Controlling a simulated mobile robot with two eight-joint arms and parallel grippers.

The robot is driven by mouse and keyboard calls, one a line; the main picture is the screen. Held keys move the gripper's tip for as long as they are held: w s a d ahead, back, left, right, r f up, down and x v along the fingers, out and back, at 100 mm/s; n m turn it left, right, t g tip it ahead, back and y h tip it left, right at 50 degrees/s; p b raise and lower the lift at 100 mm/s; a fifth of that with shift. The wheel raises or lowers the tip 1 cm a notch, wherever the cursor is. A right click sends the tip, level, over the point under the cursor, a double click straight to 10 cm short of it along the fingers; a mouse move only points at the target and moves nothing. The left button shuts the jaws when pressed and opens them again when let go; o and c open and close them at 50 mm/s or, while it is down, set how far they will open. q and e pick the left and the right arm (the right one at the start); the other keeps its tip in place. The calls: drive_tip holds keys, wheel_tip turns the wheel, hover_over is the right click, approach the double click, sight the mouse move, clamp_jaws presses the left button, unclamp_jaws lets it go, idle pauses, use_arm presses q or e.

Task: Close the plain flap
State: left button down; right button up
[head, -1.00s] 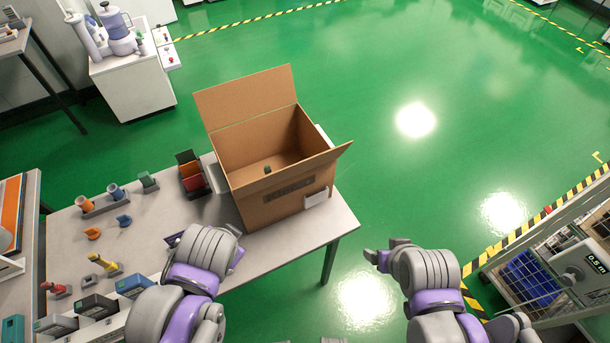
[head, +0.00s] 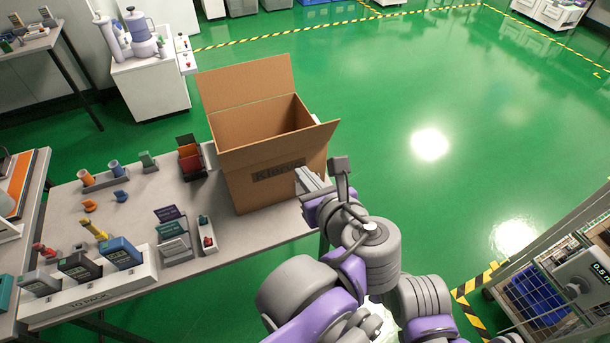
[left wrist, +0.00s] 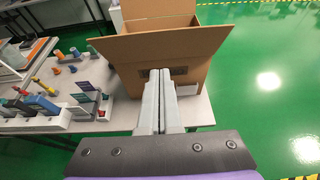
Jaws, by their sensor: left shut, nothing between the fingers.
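An open brown cardboard box (head: 240,185) stands on the table, with dark print on its near face. Its far flap (head: 245,82) stands up, leaning back. Its near flap (head: 280,142) slants up and outward over the printed face. I see no print on either flap, so I cannot tell which is the plain one. My left gripper (head: 304,178) is shut and empty by the box's near right corner, below the near flap. In the left wrist view its fingers (left wrist: 158,76) overlap the near face; contact is unclear. My right gripper is not visible.
Left of the box, the table (head: 240,246) carries a red-and-orange holder (head: 190,160), small stands, a rack of handheld testers (head: 120,254) and loose coloured parts. A wire-sided cart (head: 535,295) stands at the lower right. Green floor is free right of the box.

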sight(281, 139)
use_arm(q)
drive_tip(key=x, duration=0.3)
drive_tip(key=r+x, duration=0.1)
drive_tip(key=x, duration=0.1)
drive_tip(key=r+x, duration=0.1)
drive_tip(key=x, duration=0.2)
drive_tip(key=shift+x, duration=0.75)
drive_tip(key=shift+w+a+r, duration=0.15)
drive_tip(key=shift+w+r, duration=0.15)
drive_tip(key=shift+w, duration=0.2)
drive_tip(key=shift+r, duration=0.1)
